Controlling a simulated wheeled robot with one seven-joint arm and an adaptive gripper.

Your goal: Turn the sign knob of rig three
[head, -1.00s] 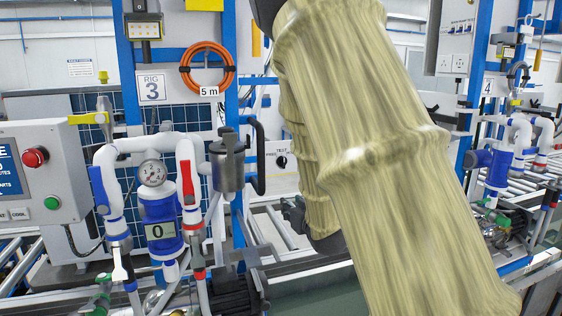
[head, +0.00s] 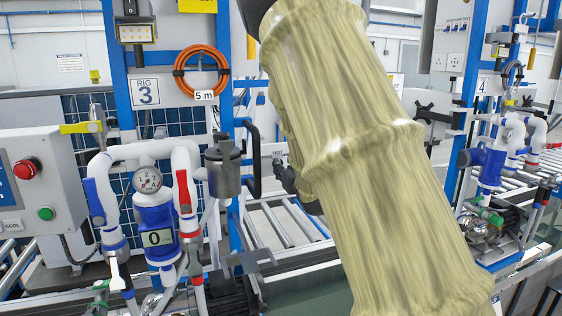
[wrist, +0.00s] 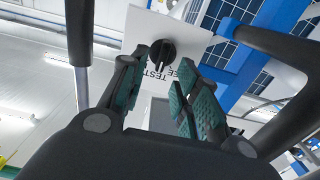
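The sign knob (wrist: 161,52) is black and round with a raised grip bar. It sits on a white sign (wrist: 183,41) with the words FREE and TEST, upside down in the wrist view. My gripper (wrist: 158,72) is open, with its teal-padded fingers apart. The knob shows beyond the fingertips, roughly between them, and nothing is held. In the head view only a sliver of the sign (head: 271,147) shows; my arm and gripper hide the knob. The RIG 3 plate (head: 146,93) hangs on the blue frame to the left.
Rig three's white pipes, gauge (head: 148,179) and red-handled valve (head: 184,190) stand left of my arm. A grey canister (head: 224,172) with a black pipe is close to the sign. A grey control box (head: 38,185) is far left. Rig four (head: 490,165) stands at the right.

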